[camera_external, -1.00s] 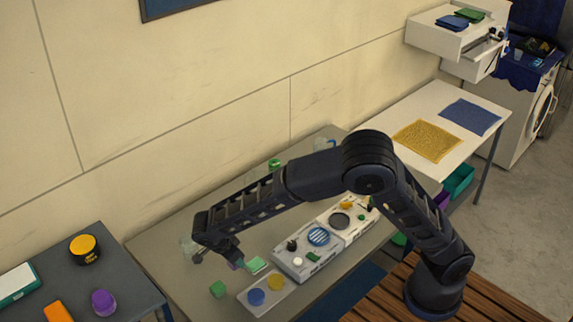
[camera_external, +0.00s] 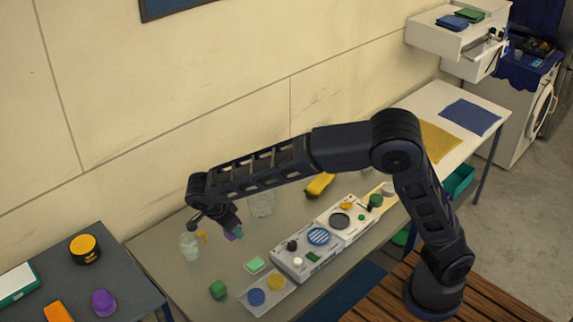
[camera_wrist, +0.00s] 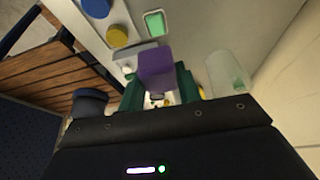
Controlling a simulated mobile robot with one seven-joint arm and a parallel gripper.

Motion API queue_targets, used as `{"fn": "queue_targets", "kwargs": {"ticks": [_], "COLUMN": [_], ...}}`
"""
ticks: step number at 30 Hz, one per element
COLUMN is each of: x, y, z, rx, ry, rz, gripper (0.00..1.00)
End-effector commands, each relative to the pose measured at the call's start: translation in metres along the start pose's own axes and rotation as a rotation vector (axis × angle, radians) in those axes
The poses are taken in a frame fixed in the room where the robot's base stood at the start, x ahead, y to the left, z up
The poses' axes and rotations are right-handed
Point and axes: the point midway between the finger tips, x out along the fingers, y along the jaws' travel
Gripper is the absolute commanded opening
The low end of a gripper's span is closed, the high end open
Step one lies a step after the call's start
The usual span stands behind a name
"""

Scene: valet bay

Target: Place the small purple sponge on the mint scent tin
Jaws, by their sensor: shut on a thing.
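The small purple sponge (camera_wrist: 156,68) is held between the green fingers of my gripper (camera_wrist: 158,88) in the wrist view. In the external view my gripper (camera_external: 234,232) is above the grey table, with a bit of the purple sponge (camera_external: 228,237) showing at its tip. The mint scent tin (camera_external: 256,265), a small pale green block shape, lies on the table below and to the right of my gripper, apart from the sponge. It also shows in the wrist view (camera_wrist: 154,22), beyond the sponge.
A clear cup (camera_external: 190,246) stands just left of my gripper, and a clear jar (camera_external: 262,204) behind it. A yellow bottle (camera_external: 320,185) lies behind.

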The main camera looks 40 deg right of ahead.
Motion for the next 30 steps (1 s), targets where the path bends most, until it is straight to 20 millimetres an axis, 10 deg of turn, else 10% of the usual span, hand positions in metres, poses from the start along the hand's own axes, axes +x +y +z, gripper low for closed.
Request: {"fn": "queue_targets", "kwargs": {"ticks": [15, 30], "x": [0.061, 0.133], "y": [-0.107, -0.156], "z": [-0.161, -0.358], "rx": [0.364, 0.753], "ry": [0.006, 0.007], "rz": [0.158, 0.324], "gripper": [0.12, 0.12]}}
